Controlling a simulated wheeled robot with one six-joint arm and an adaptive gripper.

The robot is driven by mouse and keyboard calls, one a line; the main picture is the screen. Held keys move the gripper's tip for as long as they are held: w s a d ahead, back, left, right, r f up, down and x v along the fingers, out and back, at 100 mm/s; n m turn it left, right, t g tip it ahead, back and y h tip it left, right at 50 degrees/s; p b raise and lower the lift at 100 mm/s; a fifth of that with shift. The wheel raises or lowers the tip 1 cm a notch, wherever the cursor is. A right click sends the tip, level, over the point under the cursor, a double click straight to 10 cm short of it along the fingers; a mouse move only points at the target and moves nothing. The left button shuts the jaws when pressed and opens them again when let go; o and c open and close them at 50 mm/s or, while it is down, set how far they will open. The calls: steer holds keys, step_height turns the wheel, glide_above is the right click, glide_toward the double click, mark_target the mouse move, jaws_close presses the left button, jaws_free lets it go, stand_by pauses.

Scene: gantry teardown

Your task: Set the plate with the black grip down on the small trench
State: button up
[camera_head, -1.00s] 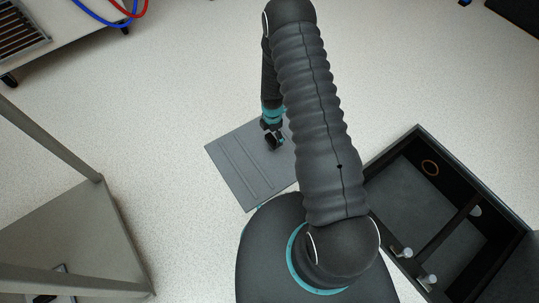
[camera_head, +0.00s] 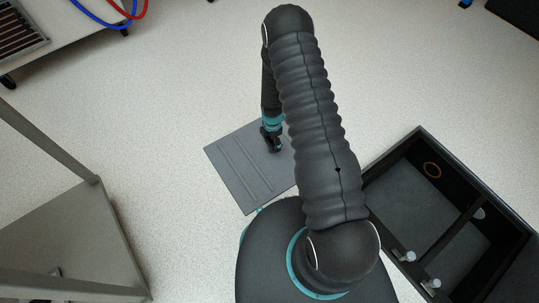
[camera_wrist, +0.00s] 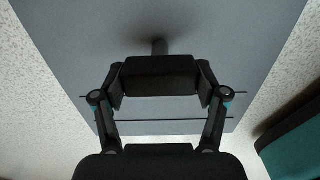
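The plate (camera_head: 240,172) is a flat grey sheet with thin parallel ridges or slots, left of my arm in the head view. It also fills much of the wrist view (camera_wrist: 75,40). My gripper (camera_head: 275,147) is over the plate's upper right part. In the wrist view, the fingers of my gripper (camera_wrist: 160,88) close on both sides of a black block, which looks like the black grip (camera_wrist: 160,72). My arm hides the plate's right edge. I cannot tell whether the plate rests on the floor or hangs just above it. No small trench can be made out clearly.
A dark open box (camera_head: 393,166) with a divider and pale knobs stands at the lower right. A grey metal frame (camera_head: 100,225) stands at the left. A table (camera_head: 75,35) with blue and red hoses is at the upper left. Speckled floor (camera_head: 170,90) lies clear between them.

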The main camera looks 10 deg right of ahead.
steer(key=c, duration=0.8)
steer(key=shift+o, duration=0.2)
steer(key=shift+r+p, duration=1.55)
steer(key=shift+r, duration=1.5)
